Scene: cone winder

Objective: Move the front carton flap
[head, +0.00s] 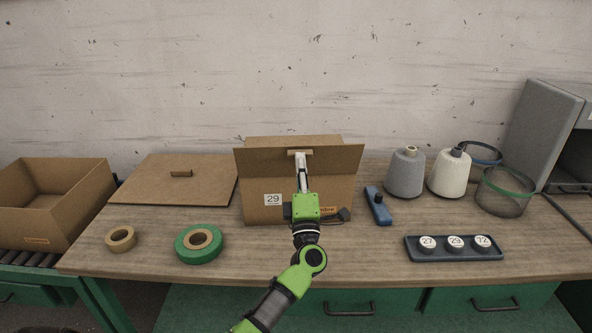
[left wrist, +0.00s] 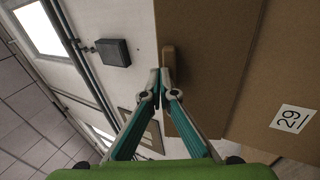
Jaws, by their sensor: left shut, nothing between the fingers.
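The brown carton (head: 262,216) with a "29" label stands mid-table. Its front flap (head: 260,161) is a wide panel along the top front edge, leaning outward toward me, with a small tab (head: 293,152) at its upper edge. My left gripper (head: 302,160) is shut and empty in front of the flap, its tips close to the tab. In the left wrist view the shut fingertips (left wrist: 162,74) are beside the tab (left wrist: 168,56) and the flap (left wrist: 205,55); contact cannot be told. My arm hides part of the carton front. My right gripper is not in view.
A flat cardboard panel (head: 150,190) and an open box (head: 77,217) are left. Tape rolls (head: 121,246) (head: 184,250) lie in front. Right are a blue tool (head: 377,208), yarn cones (head: 404,180) (head: 449,179), and a tray (head: 455,256) with numbered discs.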

